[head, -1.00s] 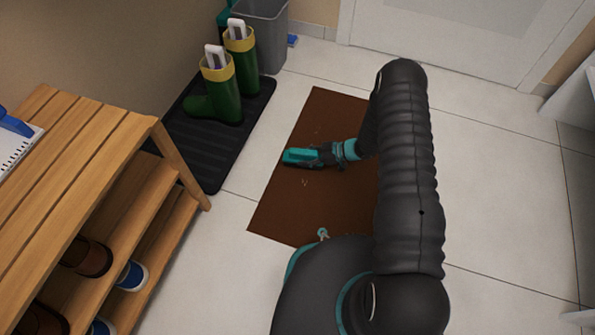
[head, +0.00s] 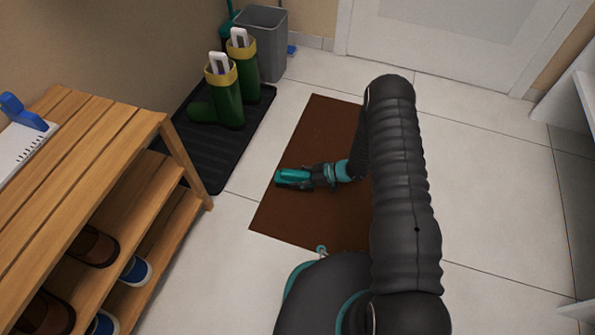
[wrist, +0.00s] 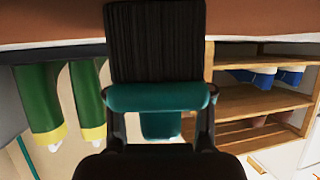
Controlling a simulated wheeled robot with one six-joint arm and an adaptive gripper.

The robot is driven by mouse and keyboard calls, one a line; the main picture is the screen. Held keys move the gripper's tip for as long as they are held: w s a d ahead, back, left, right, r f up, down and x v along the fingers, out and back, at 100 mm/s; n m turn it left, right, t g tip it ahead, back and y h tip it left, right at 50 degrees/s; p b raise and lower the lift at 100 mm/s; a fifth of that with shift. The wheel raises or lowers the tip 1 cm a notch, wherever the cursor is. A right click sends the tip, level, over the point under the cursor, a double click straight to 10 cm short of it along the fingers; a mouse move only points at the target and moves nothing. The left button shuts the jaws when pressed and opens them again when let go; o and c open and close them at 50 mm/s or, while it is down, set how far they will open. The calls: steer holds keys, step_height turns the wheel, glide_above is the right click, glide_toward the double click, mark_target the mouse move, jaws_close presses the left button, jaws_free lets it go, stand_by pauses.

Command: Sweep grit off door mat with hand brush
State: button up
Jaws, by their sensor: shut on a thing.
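The brown door mat (head: 318,125) lies on the tiled floor, partly hidden behind my arm. The teal hand brush (head: 293,177) is over the mat's left part. My gripper (head: 322,176) is shut on it. In the wrist view the brush (wrist: 155,97) shows a teal body with dark bristles (wrist: 156,42) pointing toward the mat (wrist: 50,22), between my gripper's fingers (wrist: 160,128). I cannot tell whether the bristles touch the mat. No grit can be made out clearly on the mat now.
Green boots (head: 226,100) stand on a black tray (head: 205,150) left of the mat, with a grey bin (head: 262,45) behind. A wooden shoe bench (head: 95,150) with shoes (head: 92,246) is at the left. White floor (head: 490,190) is clear at the right.

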steer(key=shift+s+a+r, duration=0.15)
steer(key=shift+s, duration=0.2)
steer(key=shift+r+p, duration=2.25)
steer(key=shift+r, duration=1.7)
